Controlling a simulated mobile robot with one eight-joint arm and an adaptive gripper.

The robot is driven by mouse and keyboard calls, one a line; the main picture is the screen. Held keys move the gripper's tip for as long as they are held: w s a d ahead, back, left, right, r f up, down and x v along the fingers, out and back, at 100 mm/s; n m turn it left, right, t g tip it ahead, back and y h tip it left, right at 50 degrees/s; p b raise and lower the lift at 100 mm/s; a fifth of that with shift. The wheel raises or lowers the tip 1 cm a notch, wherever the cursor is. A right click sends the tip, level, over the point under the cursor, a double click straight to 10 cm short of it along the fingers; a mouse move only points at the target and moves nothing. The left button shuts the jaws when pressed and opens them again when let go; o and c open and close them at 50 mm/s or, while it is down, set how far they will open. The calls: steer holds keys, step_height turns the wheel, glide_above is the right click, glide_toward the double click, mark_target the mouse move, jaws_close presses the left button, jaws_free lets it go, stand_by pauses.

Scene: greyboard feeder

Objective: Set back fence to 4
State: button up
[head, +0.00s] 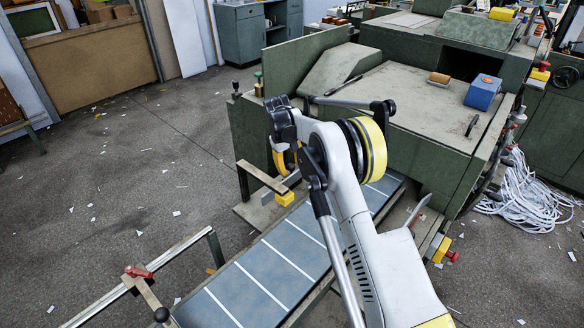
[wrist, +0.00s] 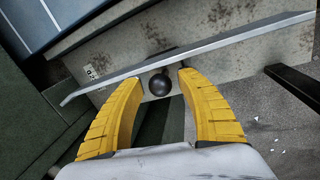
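A long grey metal bar, which looks like the back fence (wrist: 228,42), crosses the wrist view at a slant over a speckled plate. A round black knob (wrist: 160,85) sits below the bar's middle. My gripper (wrist: 160,77) has its two yellow fingers spread on either side of the knob, with gaps on both sides; it is open. In the head view my arm hides the knob and most of my gripper (head: 284,160).
The blue feed bed (head: 262,272) with white stripes runs below my arm. Another rail with a red clamp (head: 137,271) stands at lower left. The green machine (head: 420,125) stands behind my arm. White cables (head: 527,195) lie at right. Open floor lies left.

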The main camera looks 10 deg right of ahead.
steer(key=shift+r, duration=0.1)
step_height(320, 180, up, 12)
steer(key=s+a, duration=0.1)
steer(key=a, duration=0.1)
steer(key=shift+f, duration=0.2)
stand_by(0.4)
steer(key=s+d+r+m+t+y, duration=0.1)
steer(key=s+r+t, duration=0.1)
steer(key=s+r, duration=0.7)
steer(key=s+d+r+m+t, duration=0.1)
steer(key=s+d+r, duration=0.1)
steer(key=s+r, duration=0.7)
steer(key=s+f+m+t, duration=0.1)
steer(key=s+f, duration=0.2)
steer(key=s, duration=0.5)
steer(key=s+f+m+t, duration=0.1)
steer(key=s+f, duration=0.2)
steer(key=s, duration=0.5)
steer(key=s+f+m+t+y, duration=0.1)
steer(key=s+f, duration=0.2)
steer(key=s, duration=0.6)
steer(key=shift+d, duration=0.35)
steer(key=shift+f, duration=0.1)
